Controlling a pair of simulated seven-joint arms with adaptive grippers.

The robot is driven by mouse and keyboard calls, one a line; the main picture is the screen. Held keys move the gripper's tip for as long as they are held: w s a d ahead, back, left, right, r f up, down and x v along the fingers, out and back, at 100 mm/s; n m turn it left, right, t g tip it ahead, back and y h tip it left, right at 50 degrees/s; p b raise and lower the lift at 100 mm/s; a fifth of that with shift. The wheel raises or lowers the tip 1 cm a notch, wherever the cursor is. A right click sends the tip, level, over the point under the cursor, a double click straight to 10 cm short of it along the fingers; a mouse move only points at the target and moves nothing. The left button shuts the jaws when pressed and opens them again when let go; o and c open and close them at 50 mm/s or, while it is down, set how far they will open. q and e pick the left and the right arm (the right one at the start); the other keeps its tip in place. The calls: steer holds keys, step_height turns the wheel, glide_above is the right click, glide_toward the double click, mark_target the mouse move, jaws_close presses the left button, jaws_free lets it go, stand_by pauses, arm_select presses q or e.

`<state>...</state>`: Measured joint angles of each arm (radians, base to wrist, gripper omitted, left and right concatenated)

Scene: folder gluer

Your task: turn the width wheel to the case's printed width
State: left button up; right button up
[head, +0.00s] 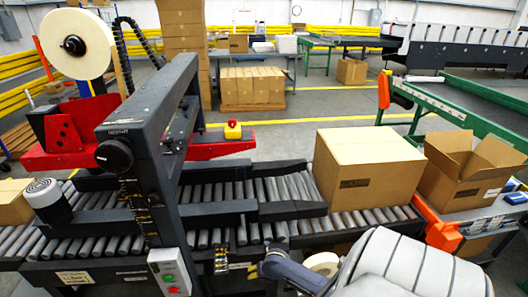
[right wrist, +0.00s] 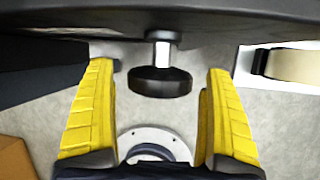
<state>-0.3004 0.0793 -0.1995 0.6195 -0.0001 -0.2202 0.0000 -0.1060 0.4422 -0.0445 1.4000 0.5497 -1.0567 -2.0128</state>
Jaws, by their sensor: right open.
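The cardboard case (head: 368,170) sits closed on the roller conveyor at the right. Its printed label (head: 354,183) is too small to read. In the right wrist view, a black knob (right wrist: 160,82) on a short metal shaft, which looks like the width wheel, hangs below a dark edge. My right gripper (right wrist: 160,75) is open, with its yellow fingers on either side of the knob and gaps at both sides. In the head view the right gripper (head: 247,270) is at the machine's front edge, mostly hidden by my wrist. The wheel cannot be made out there. My left gripper is out of view.
The dark machine mast (head: 150,150) rises left of centre over the rollers. A control box (head: 172,272) with green and red buttons is left of my right gripper. A tape roll (head: 322,264) lies close to my right wrist. An open carton (head: 470,172) stands farther right.

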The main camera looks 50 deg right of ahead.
steer(key=shift+f, duration=0.15)
steer(key=c, duration=1.3)
steer(key=shift+d+t+y, duration=0.15)
steer(key=shift+t+y, duration=0.15)
steer(key=shift+m+t+y, duration=0.3)
steer(key=shift+t+y, duration=0.2)
steer(key=shift+t+y, duration=0.3)
steer(key=shift+m+t+y, duration=0.4)
steer(key=shift+t+y, duration=0.6)
steer(key=shift+t, duration=0.3)
